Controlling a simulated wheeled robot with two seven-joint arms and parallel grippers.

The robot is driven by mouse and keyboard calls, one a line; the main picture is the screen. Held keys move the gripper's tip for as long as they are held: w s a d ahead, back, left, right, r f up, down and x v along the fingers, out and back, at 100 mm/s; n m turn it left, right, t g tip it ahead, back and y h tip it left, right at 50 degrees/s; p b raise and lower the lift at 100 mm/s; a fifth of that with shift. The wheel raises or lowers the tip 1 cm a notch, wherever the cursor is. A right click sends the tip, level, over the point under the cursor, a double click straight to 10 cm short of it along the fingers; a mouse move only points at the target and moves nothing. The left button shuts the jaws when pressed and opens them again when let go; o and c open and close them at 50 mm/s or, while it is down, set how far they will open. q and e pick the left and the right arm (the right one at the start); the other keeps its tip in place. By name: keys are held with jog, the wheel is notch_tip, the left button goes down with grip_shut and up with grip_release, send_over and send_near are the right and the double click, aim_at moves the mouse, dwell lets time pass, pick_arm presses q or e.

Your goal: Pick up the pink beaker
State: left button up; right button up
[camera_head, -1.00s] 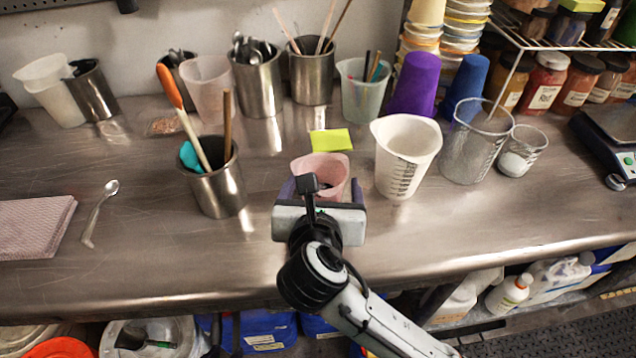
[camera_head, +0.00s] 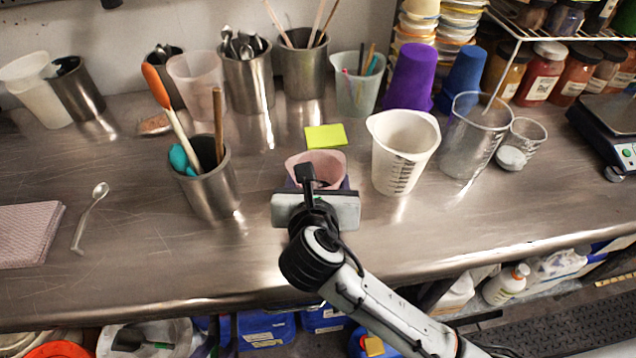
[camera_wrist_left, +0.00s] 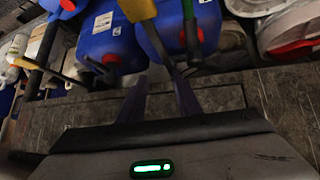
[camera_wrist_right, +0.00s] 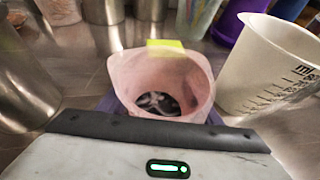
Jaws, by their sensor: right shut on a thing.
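The pink beaker (camera_head: 318,163) stands upright near the middle of the steel bench in the head view, its lower part hidden behind my right gripper. My right gripper (camera_head: 317,184) comes from the bottom right and is shut on the beaker, with purple fingers at its two sides. In the right wrist view the beaker (camera_wrist_right: 163,75) fills the space between the fingers, its mouth facing the camera and some dark and shiny matter inside. Whether its base touches the bench is hidden. My left gripper (camera_wrist_left: 160,88) is open and empty in the left wrist view, above the floor.
A white measuring jug (camera_head: 402,150) stands close on the right, with a clear beaker (camera_head: 473,140) beyond it. A steel pot (camera_head: 212,185) with tools stands on the left. A yellow note (camera_head: 325,136) lies behind. Blue containers (camera_wrist_left: 110,40) show below the bench.

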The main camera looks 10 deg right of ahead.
aim_at(319, 161)
jog(key=shift+r, duration=0.1)
jog(key=shift+r, duration=4.85)
jog(key=shift+f, duration=0.15)
jog(key=shift+f, duration=1.45)
jog(key=shift+f, duration=0.35)
jog(key=shift+f, duration=0.75)
jog(key=shift+f+b, duration=0.3)
jog(key=shift+f, duration=0.05)
jog(key=shift+f, duration=0.7)
